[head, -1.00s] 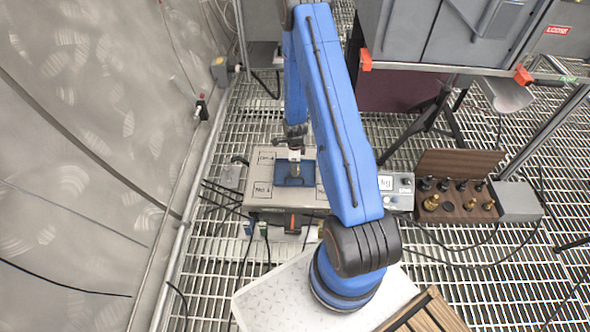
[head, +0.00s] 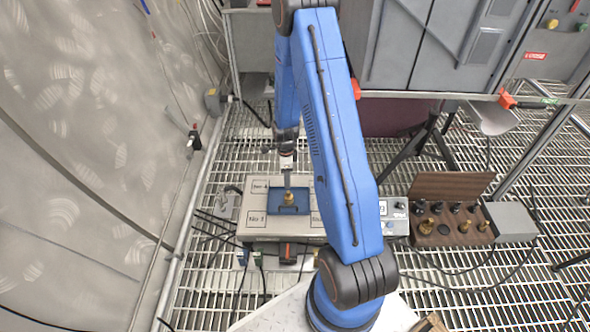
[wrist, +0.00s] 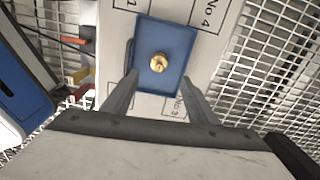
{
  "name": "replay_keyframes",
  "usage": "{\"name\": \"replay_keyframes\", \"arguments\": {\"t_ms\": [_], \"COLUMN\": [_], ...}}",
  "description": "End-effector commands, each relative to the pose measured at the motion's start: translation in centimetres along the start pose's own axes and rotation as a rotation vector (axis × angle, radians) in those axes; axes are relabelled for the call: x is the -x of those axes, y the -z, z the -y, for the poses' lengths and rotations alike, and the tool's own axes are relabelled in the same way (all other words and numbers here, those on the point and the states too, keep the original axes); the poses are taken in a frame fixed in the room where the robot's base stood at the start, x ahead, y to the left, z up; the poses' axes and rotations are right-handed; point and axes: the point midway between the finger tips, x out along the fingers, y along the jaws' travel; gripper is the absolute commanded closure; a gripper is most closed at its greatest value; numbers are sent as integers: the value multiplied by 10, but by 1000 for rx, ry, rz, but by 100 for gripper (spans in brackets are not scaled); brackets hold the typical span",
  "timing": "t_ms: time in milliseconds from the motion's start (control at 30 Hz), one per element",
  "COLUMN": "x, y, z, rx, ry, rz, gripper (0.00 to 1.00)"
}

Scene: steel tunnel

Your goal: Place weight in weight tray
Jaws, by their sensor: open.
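A brass weight (head: 289,198) stands in the blue weight tray (head: 296,210), on top of the labelled box. In the wrist view the weight (wrist: 159,62) is seen from above near the middle of the blue tray (wrist: 148,32), clear of its rim. My gripper (head: 288,180) is just above the weight and tray. In the wrist view my gripper (wrist: 158,76) is open, with one finger on each side and nothing held between them. The weight's base is partly hidden from above.
A wooden case (head: 450,186) with several brass and dark weights lies open at right, beside a grey box (head: 511,222). A scale unit (head: 394,216) adjoins the labelled box (head: 258,205). Grey cabinets (head: 440,45) stand behind. Cables cross the grated floor.

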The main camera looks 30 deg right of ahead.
Motion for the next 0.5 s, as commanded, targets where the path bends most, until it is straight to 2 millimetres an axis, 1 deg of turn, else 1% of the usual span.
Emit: {"name": "replay_keyframes", "arguments": {"t_ms": [33, 100, 267, 300, 500], "x": [18, 43, 99, 112, 178], "y": [-4, -9, -19, -21, -30], "z": [1, -1, -11, -14, -36], "rx": [39, 108, 275, 316, 523], "ry": [14, 28, 60, 67, 108], "rz": [3, 6, 9, 9, 6], "gripper": [47, 47, 47, 47, 47]}}
